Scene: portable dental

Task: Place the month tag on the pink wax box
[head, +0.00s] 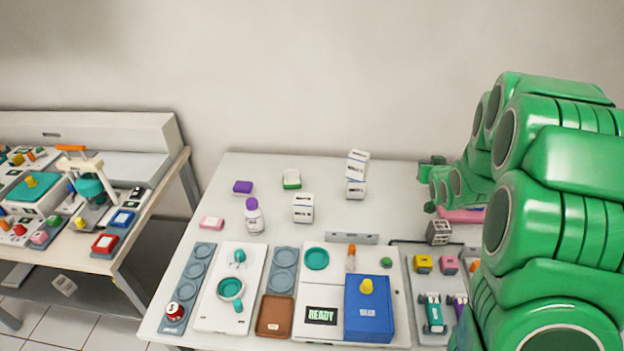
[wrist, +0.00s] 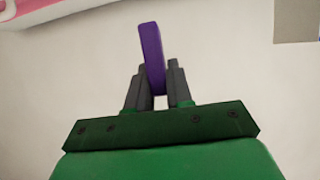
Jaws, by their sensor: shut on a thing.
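My gripper (wrist: 153,82) is shut on a thin, flat purple piece in the wrist view, which looks like the month tag (wrist: 152,55). The piece stands upright, slightly tilted, between the dark fingers. A pink thing with a pale edge (wrist: 50,10) lies at the top left of the wrist view, apart from the tag. In the head view, a flat pink thing (head: 460,215) shows partly behind my arm. I cannot tell which is the wax box. My fingertips and the tag are hidden in the head view.
My arm covers the right side. The back left of the table is fairly clear.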

